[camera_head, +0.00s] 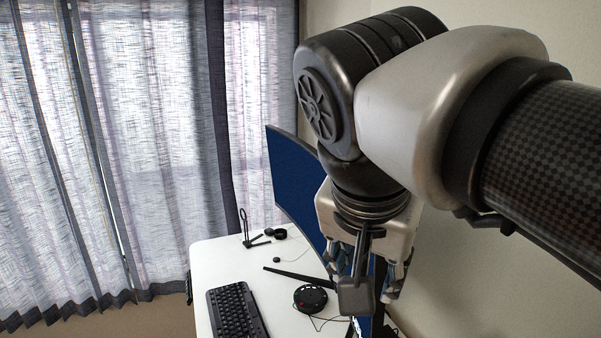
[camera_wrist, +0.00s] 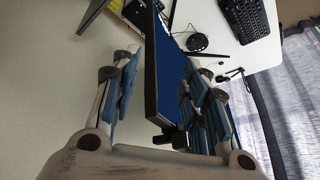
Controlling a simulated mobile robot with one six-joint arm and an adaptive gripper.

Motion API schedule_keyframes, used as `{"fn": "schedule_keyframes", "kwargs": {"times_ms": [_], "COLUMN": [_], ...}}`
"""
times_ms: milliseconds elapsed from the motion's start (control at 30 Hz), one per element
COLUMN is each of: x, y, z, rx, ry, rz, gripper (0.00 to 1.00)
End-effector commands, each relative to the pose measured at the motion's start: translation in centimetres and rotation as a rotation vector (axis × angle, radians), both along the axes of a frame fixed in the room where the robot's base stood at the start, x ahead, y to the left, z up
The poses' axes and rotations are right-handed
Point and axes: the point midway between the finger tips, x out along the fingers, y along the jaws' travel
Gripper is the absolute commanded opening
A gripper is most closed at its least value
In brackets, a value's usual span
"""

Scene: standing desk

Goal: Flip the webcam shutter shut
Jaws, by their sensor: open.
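The monitor (camera_head: 296,187) is a blue-screened panel standing on the white desk. In the wrist view the monitor (camera_wrist: 170,84) runs between my fingers, with its dark top edge toward the wrist. A small black piece (camera_wrist: 172,138) sits at that edge, close to my palm. It looks like the webcam, but its shutter is too small to make out. In the head view my gripper hides this spot. My gripper (camera_head: 366,278) is open and points down over the monitor, with one finger on each side in the wrist view (camera_wrist: 160,84). I cannot tell whether they touch it.
The white desk (camera_head: 225,265) holds a black keyboard (camera_head: 236,310), a round black device (camera_head: 310,298) with a cable, and a small black stand (camera_head: 246,230). Curtains (camera_head: 150,130) hang at the left. A pale wall (camera_head: 450,270) stands at the right.

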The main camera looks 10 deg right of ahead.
Motion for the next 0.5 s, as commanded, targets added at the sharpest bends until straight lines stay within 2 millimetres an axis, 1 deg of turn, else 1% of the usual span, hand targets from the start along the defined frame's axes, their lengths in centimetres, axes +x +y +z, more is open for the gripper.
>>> {"fn": "schedule_keyframes", "kwargs": {"times_ms": [33, 100, 200, 300, 400, 500], "x": [1.1, 2.1, 3.2, 3.9, 4.3, 4.4], "y": [0.7, 1.3, 2.3, 3.2, 3.9, 4.3], "z": [2.2, 4.8, 8.2, 10.8, 12.6, 13.8], "rx": [0.010, 0.029, 0.065, 0.105, 0.141, 0.168], "ry": [-0.028, -0.074, -0.143, -0.207, -0.258, -0.293], "rz": [-0.065, -0.179, -0.333, -0.468, -0.575, -0.645], "gripper": [0.35, 0.30, 0.24, 0.17, 0.10, 0.04]}}
